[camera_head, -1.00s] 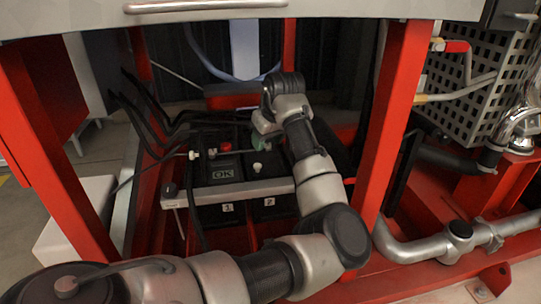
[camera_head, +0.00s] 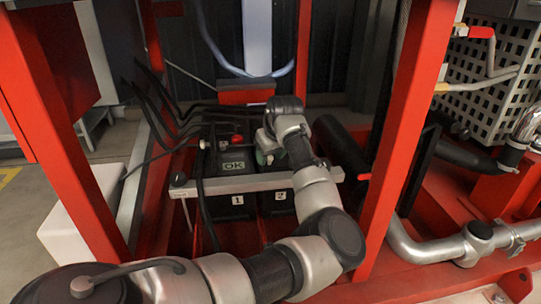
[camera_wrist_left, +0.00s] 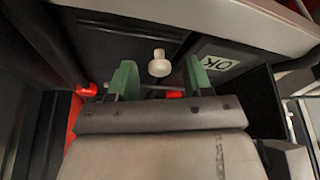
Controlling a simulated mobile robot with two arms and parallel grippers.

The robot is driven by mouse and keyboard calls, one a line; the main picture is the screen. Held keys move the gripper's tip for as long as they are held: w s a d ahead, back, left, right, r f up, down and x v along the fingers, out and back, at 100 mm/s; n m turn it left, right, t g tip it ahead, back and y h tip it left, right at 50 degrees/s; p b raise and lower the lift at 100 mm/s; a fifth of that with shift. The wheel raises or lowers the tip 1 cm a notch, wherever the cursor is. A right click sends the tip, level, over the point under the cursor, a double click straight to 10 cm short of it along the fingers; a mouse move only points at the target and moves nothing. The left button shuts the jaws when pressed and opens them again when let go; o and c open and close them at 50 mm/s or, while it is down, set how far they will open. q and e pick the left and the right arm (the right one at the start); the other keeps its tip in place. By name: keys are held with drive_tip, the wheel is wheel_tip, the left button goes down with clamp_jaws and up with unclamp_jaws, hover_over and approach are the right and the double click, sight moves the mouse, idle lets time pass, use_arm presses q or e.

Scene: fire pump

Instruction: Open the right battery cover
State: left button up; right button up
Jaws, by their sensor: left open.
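Two dark batteries stand in the red frame. The left one (camera_head: 231,200) is marked 1 and has an OK label (camera_head: 234,166). The right battery (camera_head: 280,197) is marked 2, and my left arm hides most of its top. In the wrist view, a white knob (camera_wrist_left: 159,65) stands on a dark top panel (camera_wrist_left: 112,38), which looks like the right battery's cover. My left gripper (camera_wrist_left: 160,78) is open, with its green fingers on either side of the knob; contact is not clear. In the head view the left gripper (camera_head: 265,157) is over the batteries. My right gripper is out of view.
A light metal bar (camera_head: 225,187) crosses in front of the batteries. Red posts (camera_head: 400,130) flank the bay. Black cables (camera_head: 150,115) run on the left. A red knob (camera_head: 237,139) is behind the OK label. A silver pipe (camera_head: 425,250) lies on the right.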

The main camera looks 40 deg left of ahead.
use_arm(q)
clamp_jaws()
drive_tip(key=shift+r+p, duration=0.15)
drive_tip(key=shift+p, duration=0.25)
